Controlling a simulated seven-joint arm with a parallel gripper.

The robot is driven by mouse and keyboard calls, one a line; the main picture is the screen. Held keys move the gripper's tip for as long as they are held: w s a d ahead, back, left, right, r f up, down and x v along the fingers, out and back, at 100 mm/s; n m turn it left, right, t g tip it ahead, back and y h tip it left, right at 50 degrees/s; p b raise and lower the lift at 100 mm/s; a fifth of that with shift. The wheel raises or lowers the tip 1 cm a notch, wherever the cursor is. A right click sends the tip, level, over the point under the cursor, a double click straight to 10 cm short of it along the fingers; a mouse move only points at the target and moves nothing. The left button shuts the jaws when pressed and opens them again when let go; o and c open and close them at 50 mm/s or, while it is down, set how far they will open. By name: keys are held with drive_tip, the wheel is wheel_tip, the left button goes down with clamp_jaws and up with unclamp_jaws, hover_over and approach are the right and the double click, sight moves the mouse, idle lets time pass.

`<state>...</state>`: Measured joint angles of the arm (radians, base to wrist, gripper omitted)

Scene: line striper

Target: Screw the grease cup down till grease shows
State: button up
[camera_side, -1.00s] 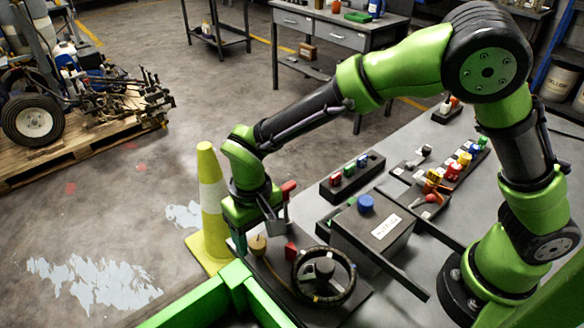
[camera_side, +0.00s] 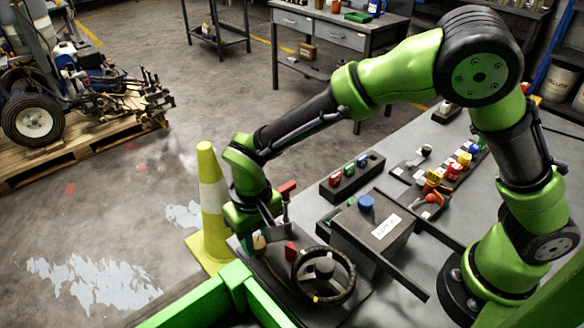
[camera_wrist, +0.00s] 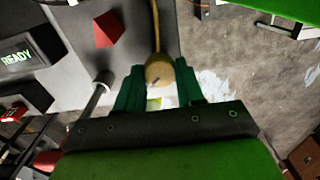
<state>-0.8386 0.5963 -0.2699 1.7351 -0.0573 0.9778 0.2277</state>
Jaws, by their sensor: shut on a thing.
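The grease cup, a small round brass-coloured cap (camera_wrist: 158,73), sits in the wrist view between the two dark green fingers of my gripper (camera_wrist: 159,88). A thin dark mark shows on its top, and a tan hose or rod runs from it towards the top of the picture. In the side view the cup (camera_side: 259,241) is partly covered by my gripper (camera_side: 258,237), which is shut on it from above. It is at the left part of the dark base plate. I cannot make out any grease, and the underside of the cup is hidden.
A black handwheel (camera_side: 323,277) and a red block (camera_side: 291,250) stand right of the cup. A grey box with a blue knob (camera_side: 366,204) is behind them. A yellow and white cone (camera_side: 209,195) stands close at left. A green frame (camera_side: 235,285) lies in front.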

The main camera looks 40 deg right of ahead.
sight(257, 242)
drive_tip(key=shift+m, duration=3)
drive_tip(key=shift+r, duration=0.1)
drive_tip(key=o, duration=1)
drive_tip(key=shift+o, duration=0.2)
wheel_tip(257, 242, up, 17)
